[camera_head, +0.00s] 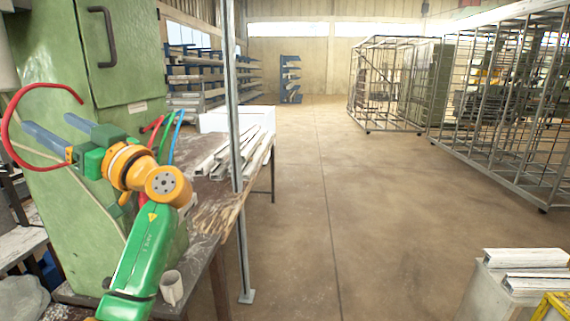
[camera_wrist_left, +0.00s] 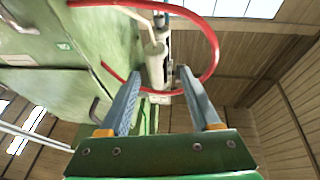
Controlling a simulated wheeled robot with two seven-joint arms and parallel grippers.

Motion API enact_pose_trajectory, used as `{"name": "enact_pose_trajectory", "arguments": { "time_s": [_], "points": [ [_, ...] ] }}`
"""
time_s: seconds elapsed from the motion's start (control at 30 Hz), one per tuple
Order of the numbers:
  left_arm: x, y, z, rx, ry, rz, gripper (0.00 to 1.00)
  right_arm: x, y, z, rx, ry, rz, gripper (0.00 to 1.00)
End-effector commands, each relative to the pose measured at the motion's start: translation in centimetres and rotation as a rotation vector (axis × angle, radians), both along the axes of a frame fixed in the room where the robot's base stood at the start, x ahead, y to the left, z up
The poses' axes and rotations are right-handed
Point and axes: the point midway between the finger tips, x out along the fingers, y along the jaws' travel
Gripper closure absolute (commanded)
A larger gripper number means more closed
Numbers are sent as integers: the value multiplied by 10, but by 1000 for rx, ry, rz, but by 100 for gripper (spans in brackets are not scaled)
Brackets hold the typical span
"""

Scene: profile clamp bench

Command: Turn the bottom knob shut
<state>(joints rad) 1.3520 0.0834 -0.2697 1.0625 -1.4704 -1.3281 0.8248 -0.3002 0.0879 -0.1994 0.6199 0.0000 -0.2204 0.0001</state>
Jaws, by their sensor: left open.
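My left gripper (camera_head: 48,121) is at the left, in front of the green machine cabinet (camera_head: 60,60). Its two blue-grey fingers are spread apart with nothing between them. The wrist view also shows the open left gripper (camera_wrist_left: 158,76), with a pale grey pipe-like fitting (camera_wrist_left: 155,62) beyond the fingertips; I cannot tell how far off it is. A red hose (camera_head: 22,92) loops around the finger area in the head view, and the red hose (camera_wrist_left: 217,50) arcs past the fingers in the wrist view. I cannot make out the bottom knob in either view. My right gripper is out of view.
A worn workbench (camera_head: 215,215) holds light metal profiles (camera_head: 215,160), a white box (camera_head: 238,119) and a cup (camera_head: 172,287) at its near end. A thin metal post (camera_head: 232,100) stands at the bench edge.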

Motion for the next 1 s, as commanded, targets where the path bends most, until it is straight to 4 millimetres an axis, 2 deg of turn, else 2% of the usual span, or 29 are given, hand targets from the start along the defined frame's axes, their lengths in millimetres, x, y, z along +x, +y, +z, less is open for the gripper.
{"name": "enact_pose_trajectory", "arguments": {
  "time_s": [0.37,0.47,0.57,0.67,0.77,0.87,0.9,1.0],
  "points": [
    [23,0,-78,-107,155,-86,36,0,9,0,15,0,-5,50],
    [30,-2,-112,-149,221,-123,36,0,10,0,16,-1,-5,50],
    [34,-5,-155,-207,310,-172,36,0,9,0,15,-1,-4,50],
    [35,-11,-208,-276,418,-232,36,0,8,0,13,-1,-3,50],
    [27,-22,-272,-362,557,-310,36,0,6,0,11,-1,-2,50],
    [2,-41,-354,-474,745,-421,36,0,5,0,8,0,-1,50],
    [-14,-51,-386,-524,827,-474,36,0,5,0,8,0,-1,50],
    [-57,-77,-446,-626,1000,-595,36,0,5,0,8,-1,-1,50]
  ]
}}
